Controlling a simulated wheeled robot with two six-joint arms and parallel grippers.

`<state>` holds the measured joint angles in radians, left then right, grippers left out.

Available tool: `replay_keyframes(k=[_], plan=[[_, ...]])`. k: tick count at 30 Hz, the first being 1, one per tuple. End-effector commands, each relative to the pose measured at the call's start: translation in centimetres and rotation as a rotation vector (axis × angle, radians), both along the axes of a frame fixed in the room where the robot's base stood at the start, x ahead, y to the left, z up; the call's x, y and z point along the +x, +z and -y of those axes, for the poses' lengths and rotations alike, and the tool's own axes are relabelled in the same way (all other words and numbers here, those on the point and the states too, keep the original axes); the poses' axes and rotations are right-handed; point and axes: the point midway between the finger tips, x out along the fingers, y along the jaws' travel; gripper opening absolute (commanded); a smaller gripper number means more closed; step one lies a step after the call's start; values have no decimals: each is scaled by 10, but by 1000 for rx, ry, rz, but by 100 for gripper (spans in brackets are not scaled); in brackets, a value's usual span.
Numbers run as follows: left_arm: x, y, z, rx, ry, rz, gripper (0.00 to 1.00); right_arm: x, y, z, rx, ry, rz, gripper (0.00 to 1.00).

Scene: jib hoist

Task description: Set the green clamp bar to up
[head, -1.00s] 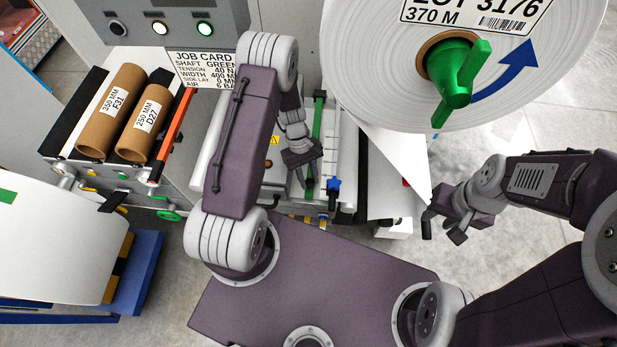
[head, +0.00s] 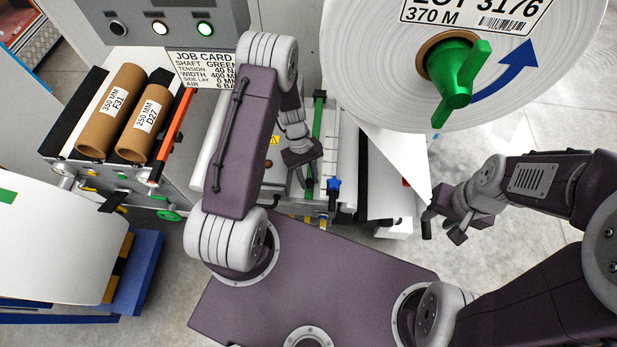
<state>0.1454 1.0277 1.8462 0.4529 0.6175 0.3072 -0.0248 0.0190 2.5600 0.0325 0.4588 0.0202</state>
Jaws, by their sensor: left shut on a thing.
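The green clamp bar (head: 317,118) is a narrow bar running away from me across the white machine bed, right of my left arm. My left gripper (head: 305,186) is at the near end of this bar, its fingers pointing down. It is shut on the bar, though the wrist and fingers hide much of the contact. Whether the bar is raised or flat is hard to tell from above. My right gripper (head: 443,230) is open and empty, to the right of the machine and apart from it.
A large white roll (head: 375,70) with a green handle (head: 452,75) fills the upper right, its web hanging below. Two brown cores (head: 112,112) lie in a rack at left. A job card (head: 200,70) hangs below the panel buttons. A blue lever (head: 334,185) is right of my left gripper.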

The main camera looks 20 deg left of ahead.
Motion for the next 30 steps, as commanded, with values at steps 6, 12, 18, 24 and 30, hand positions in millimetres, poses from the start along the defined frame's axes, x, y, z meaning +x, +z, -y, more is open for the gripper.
replay_keyframes(k=[6,12,18,24,30], plan=[[2,11,0,1,-1,1,0,0,9,0,0,0,0,36],[11,55,-3,0,0,6,0,0,40,0,0,0,0,36],[33,113,-9,1,0,11,0,0,77,0,0,0,0,36],[56,152,-16,-32,1,-108,0,0,90,0,0,0,0,36],[76,181,-22,-59,1,-200,0,0,94,0,0,0,0,36]])
